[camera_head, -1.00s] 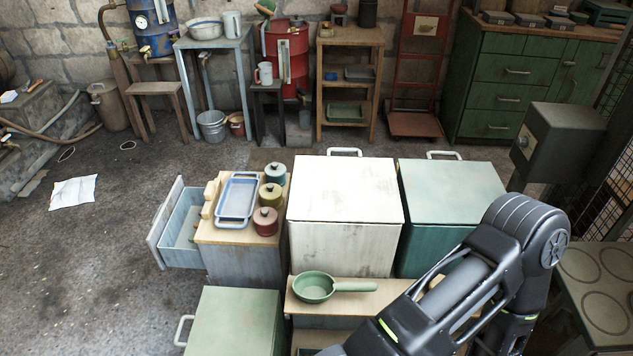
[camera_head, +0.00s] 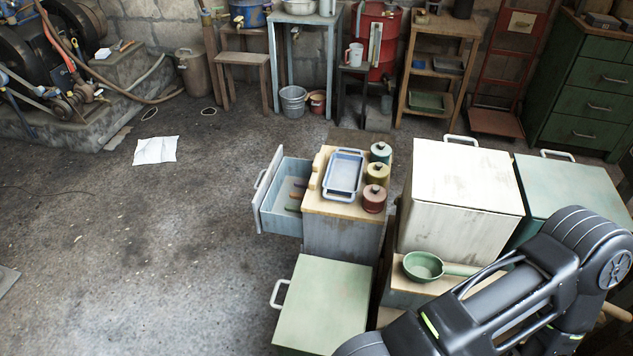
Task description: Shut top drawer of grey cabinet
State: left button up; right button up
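The grey cabinet (camera_head: 341,238) stands near the middle of the view, with a wooden top. Its top drawer (camera_head: 289,190) is pulled out to the left and stands open. No gripper of mine shows in the view.
A blue tray (camera_head: 344,174) and three lidded pots, one red (camera_head: 374,199), stand on the cabinet top. A pale green cabinet (camera_head: 322,305) stands in front, a white chest (camera_head: 466,190) to the right. A green pan (camera_head: 423,266) sits on a low shelf.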

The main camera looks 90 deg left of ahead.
aim_at(268, 203)
jog(key=u, duration=1.95)
jog(key=j, duration=3.25)
